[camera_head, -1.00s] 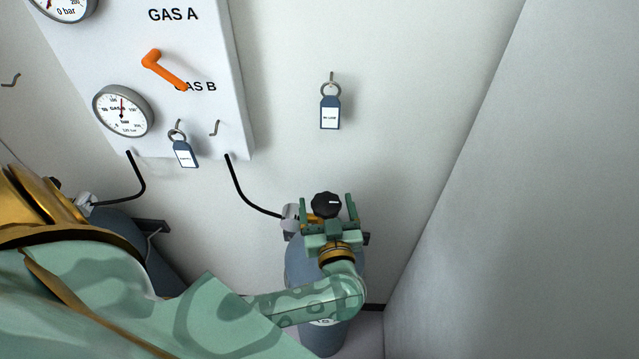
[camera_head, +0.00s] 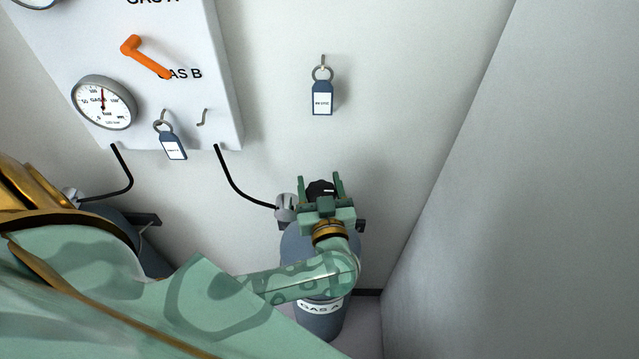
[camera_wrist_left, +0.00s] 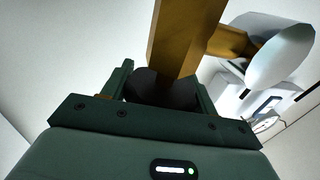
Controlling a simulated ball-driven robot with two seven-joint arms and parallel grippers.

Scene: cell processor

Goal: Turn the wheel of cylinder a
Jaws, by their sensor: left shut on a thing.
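Cylinder a (camera_head: 300,250) is a blue-grey gas cylinder labelled GAS A, standing by the wall low in the head view. Its black wheel (camera_head: 320,188) sits at the top and is partly hidden by my gripper. My left gripper (camera_head: 320,180) has one finger on each side of the wheel and is shut on it. In the left wrist view the dark wheel (camera_wrist_left: 150,88) shows between the fingers of the left gripper (camera_wrist_left: 160,80), below a brass valve body (camera_wrist_left: 178,40). My right gripper is out of view.
A black hose (camera_head: 232,180) runs from the white panel (camera_head: 190,80) to the valve. The panel carries an orange lever (camera_head: 145,58) and a gauge (camera_head: 103,102). Key tags (camera_head: 173,146) and (camera_head: 322,98) hang nearby. A side wall (camera_head: 500,200) stands to the right.

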